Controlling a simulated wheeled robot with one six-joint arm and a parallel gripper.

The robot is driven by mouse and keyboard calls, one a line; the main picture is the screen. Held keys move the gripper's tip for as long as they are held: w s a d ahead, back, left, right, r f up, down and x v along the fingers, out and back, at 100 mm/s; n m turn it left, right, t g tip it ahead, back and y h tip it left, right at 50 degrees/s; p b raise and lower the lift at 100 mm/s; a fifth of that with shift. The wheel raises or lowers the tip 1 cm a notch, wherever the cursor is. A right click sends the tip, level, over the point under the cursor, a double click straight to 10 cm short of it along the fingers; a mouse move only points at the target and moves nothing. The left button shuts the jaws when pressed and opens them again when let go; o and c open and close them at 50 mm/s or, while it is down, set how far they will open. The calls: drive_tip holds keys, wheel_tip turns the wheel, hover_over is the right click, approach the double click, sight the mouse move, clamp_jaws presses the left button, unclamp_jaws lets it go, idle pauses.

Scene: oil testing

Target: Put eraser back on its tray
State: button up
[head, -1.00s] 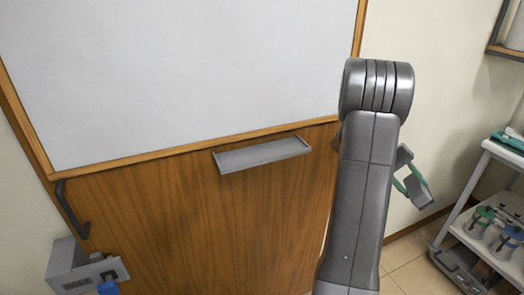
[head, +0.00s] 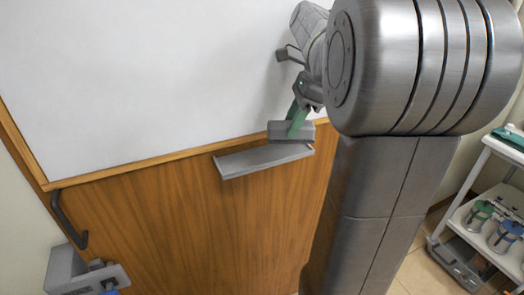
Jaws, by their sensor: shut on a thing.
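The eraser (head: 280,131) is a grey block held at the tip of my gripper (head: 298,122). My gripper has green fingers and is shut on the eraser. The tray (head: 250,162) is a grey ledge on the wooden panel just under the whiteboard's bottom frame. The eraser is in front of the board's lower edge, above the right part of the tray. A narrow gap seems to show between the eraser and the tray, but I cannot tell the depth between them. My arm hides the area right of the tray.
The whiteboard (head: 130,75) fills the upper left, with a wooden frame. A dark handle (head: 68,215) and a grey wall box (head: 75,272) are at lower left. A white cart (head: 487,165) with jars stands at the right. The tray's left part is bare.

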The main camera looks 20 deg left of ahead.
sight(274, 124)
drive_tip(key=shift+t, duration=0.3)
drive_tip(key=s+a+r, duration=0.1)
drive_tip(key=a, duration=0.1)
drive_tip(key=s+a+r, duration=0.1)
drive_tip(key=r, duration=0.1)
drive_tip(key=shift+s+a+r, duration=0.2)
drive_tip(key=shift+a+r, duration=0.05)
drive_tip(key=shift+a, duration=0.15)
wheel_tip(274, 124, down, 10)
drive_tip(key=shift+r, duration=0.2)
drive_tip(key=shift+f, duration=0.15)
drive_tip(key=o, duration=0.9)
drive_tip(key=v, duration=1.2)
